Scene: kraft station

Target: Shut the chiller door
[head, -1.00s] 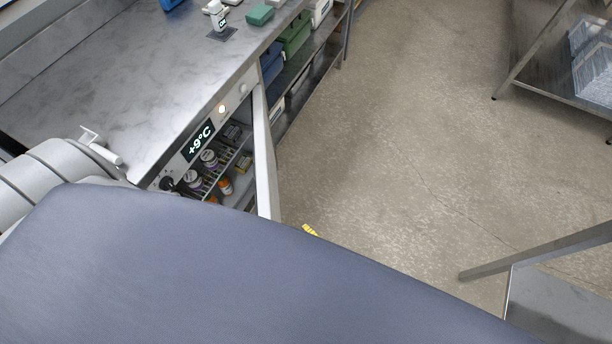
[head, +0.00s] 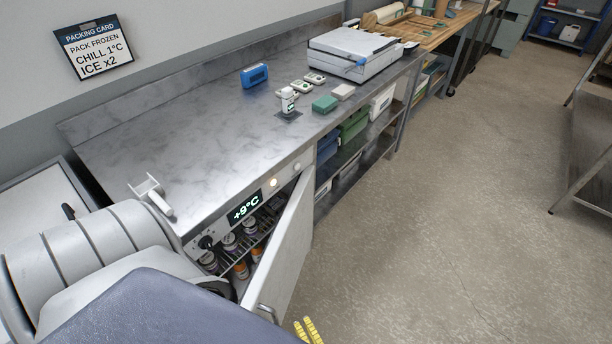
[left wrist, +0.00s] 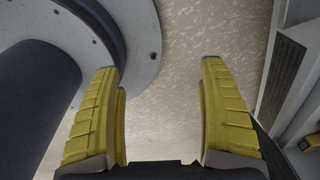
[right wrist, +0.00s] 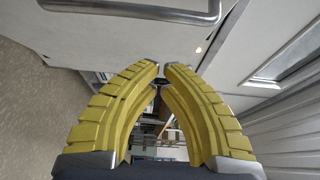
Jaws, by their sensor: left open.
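The chiller door (head: 285,245) is a pale panel under the steel counter, standing open at an angle. The chiller's display (head: 244,208) reads +9°C, and small bottles (head: 229,241) stand on its wire shelves. The door's metal handle (head: 267,313) shows low on the panel. My right gripper (head: 309,327) shows only its yellow fingers at the bottom edge, right of the door. In the right wrist view its fingertips (right wrist: 161,68) are drawn together and empty, below a metal handle (right wrist: 130,12) on a pale panel. My left gripper (left wrist: 160,75) is open and empty above the floor.
Open shelves with bins (head: 354,124) stand beyond the chiller. The floor (head: 440,190) to the right of the door is clear.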

